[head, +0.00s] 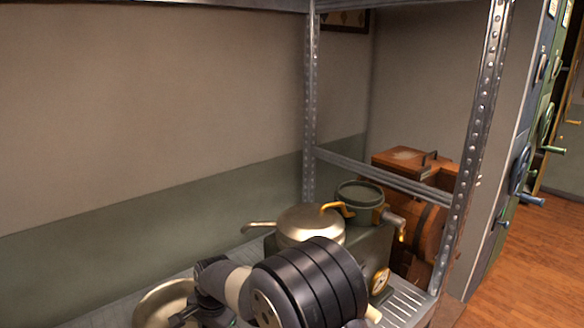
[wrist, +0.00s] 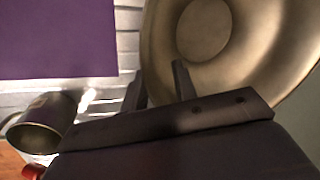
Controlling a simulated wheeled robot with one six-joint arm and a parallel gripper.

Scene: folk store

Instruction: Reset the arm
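My arm reaches over a metal shelf in the head view, its dark joint in front of the shelf. In the head view the gripper is only partly seen at the bottom edge. A brass-coloured round dish (wrist: 275,62) lies close beyond the fingers, up and to the right in the wrist view. It also seems to show in the head view (head: 152,304), partly hidden behind my arm. I cannot tell whether the fingers touch it.
A lidded pot (head: 308,222) and a green pot (head: 360,194) sit on a dark stove (head: 372,250) right behind my arm. Shelf posts (head: 480,125) stand at the right. A metal cup (wrist: 45,122) and purple panel (wrist: 58,38) show in the wrist view.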

